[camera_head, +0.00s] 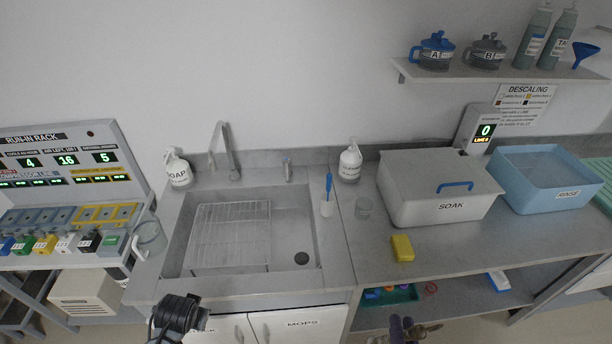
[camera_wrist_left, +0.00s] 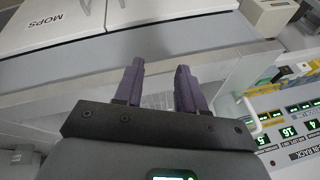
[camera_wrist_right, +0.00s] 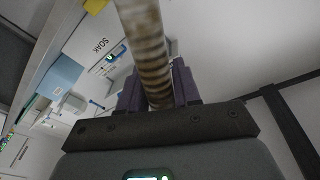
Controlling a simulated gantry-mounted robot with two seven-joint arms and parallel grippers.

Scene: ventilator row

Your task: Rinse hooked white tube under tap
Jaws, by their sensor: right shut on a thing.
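My right gripper (camera_head: 405,328) is low in the head view, in front of the right counter. In the right wrist view (camera_wrist_right: 158,88) its purple fingers are shut on a ribbed, off-white tube with brown bands (camera_wrist_right: 146,45). The tube runs up out of that picture, so I cannot see whether it is hooked. The curved grey tap (camera_head: 224,150) stands behind the sink (camera_head: 175,240), far to the left of the right gripper. My left gripper (camera_wrist_left: 157,85) is open and empty in the left wrist view; its fingers are apart. In the head view only my dark left wrist shows.
A wire rack (camera_head: 232,235) lies in the sink. Soap bottles (camera_head: 180,172), a blue brush in a cup (camera_head: 327,205) and a clear jug (camera_head: 150,238) stand around it. A lidded SOAK box (camera_head: 440,190), blue RINSE tub (camera_head: 545,180) and yellow sponge (camera_head: 402,248) are right.

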